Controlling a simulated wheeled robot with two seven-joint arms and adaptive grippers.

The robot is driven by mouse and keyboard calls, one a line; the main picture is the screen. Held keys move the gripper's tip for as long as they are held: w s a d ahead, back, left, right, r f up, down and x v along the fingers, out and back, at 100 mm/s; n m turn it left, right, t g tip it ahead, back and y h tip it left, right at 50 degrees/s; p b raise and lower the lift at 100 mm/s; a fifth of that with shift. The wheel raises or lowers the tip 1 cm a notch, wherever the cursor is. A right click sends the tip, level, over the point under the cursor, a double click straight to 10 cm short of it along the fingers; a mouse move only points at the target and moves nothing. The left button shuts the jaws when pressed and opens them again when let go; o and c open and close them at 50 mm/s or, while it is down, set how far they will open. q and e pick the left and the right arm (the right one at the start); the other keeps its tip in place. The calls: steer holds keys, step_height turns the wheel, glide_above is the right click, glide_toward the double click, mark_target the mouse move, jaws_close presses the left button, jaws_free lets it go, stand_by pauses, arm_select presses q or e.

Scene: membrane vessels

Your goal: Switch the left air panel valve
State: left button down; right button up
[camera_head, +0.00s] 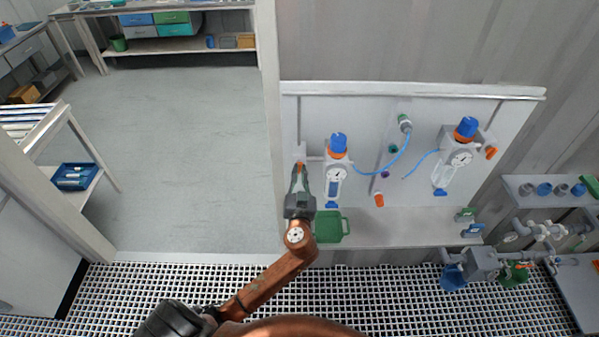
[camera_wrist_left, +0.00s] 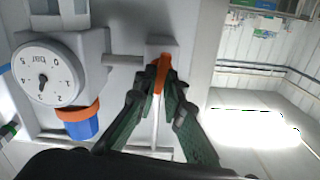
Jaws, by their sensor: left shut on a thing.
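The left air panel valve is a small grey block with an orange handle (camera_head: 300,163) at the left edge of the white panel (camera_head: 420,105). In the left wrist view the orange handle (camera_wrist_left: 158,73) points down from the grey valve body (camera_wrist_left: 160,48). My left gripper (camera_head: 299,173) is shut on the handle. Its dark green fingers (camera_wrist_left: 160,82) close around the handle from both sides and hide part of it. A short pipe joins the valve to a regulator with a round gauge (camera_wrist_left: 48,75) and a blue knob (camera_wrist_left: 82,127). My right gripper is not in view.
A second regulator (camera_head: 460,158) with its own orange handle (camera_head: 491,152) is at the panel's right. A blue hose (camera_head: 385,170) loops between the regulators. A green tray (camera_head: 330,226) sits on the ledge close to my left gripper. A doorway opens on the left.

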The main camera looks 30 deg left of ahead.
arm_select(q)
steer(key=m+p, duration=0.1)
steer(key=m, duration=0.3)
steer(key=shift+d+m, duration=0.1)
steer(key=shift+m, duration=0.3)
steer(key=shift+w+d+f+m+p, duration=0.15)
steer(key=shift+m+p, duration=0.9)
steer(key=shift+m, duration=1.7)
steer(key=shift+s+a+f+m+p, duration=0.1)
steer(key=shift+m+p, duration=0.9)
steer(key=shift+m, duration=1.75)
steer(key=c, duration=2)
jaws_free()
